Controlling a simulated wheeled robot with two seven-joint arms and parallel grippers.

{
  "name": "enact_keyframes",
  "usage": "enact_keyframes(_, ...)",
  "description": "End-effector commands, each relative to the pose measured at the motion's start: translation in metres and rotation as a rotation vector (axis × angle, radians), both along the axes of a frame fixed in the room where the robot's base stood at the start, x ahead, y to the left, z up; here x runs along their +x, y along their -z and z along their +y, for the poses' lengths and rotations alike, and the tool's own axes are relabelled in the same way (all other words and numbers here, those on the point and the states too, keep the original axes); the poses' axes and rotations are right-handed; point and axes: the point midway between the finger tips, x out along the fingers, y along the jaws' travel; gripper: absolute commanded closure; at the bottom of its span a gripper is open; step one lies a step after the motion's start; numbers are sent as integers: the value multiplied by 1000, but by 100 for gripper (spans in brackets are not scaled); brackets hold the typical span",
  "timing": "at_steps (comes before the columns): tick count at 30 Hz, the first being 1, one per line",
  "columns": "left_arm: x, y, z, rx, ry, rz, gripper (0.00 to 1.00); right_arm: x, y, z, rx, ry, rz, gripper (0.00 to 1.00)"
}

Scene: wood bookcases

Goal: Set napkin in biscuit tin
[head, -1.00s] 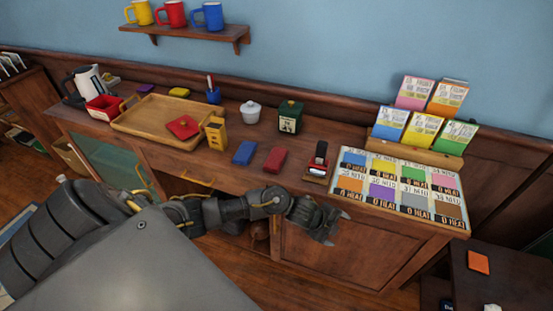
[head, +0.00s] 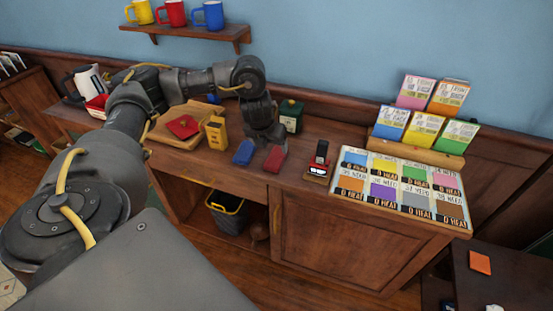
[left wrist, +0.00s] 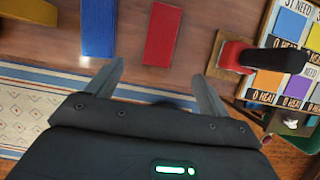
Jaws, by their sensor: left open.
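My left gripper (head: 268,140) hangs over the counter, fingers down, behind the blue block (head: 243,152) and red block (head: 275,159). In the left wrist view its fingers (left wrist: 162,75) are spread and empty. The red block (left wrist: 162,32) shows beyond the gap between them and the blue block (left wrist: 98,28) to its left. I cannot tell for sure which thing is the napkin; a flat red square (head: 183,126) lies on the wooden tray (head: 165,138). A dark green tin (head: 291,115) stands just right of the gripper; I cannot tell whether it is the biscuit tin. My right gripper is out of view.
A yellow box (head: 216,132) stands by the tray's right end. A small red and black stamp-like item (head: 320,158) and a board of colored cards (head: 400,187) are to the right. A mug shelf (head: 190,31) is above.

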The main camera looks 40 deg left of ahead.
Motion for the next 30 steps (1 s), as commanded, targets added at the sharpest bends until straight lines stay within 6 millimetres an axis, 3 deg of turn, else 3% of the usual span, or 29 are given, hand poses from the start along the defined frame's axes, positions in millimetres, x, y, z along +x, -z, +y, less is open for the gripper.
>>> enact_keyframes(12, 19, 51, 5, -3, 0, 0, 20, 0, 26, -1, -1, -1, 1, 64)
enact_keyframes(20, 21, 56, 6, -3, 1, 0, 20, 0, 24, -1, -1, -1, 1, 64)
enact_keyframes(30, 36, 97, 13, -3, -1, -1, 20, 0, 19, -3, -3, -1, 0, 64)
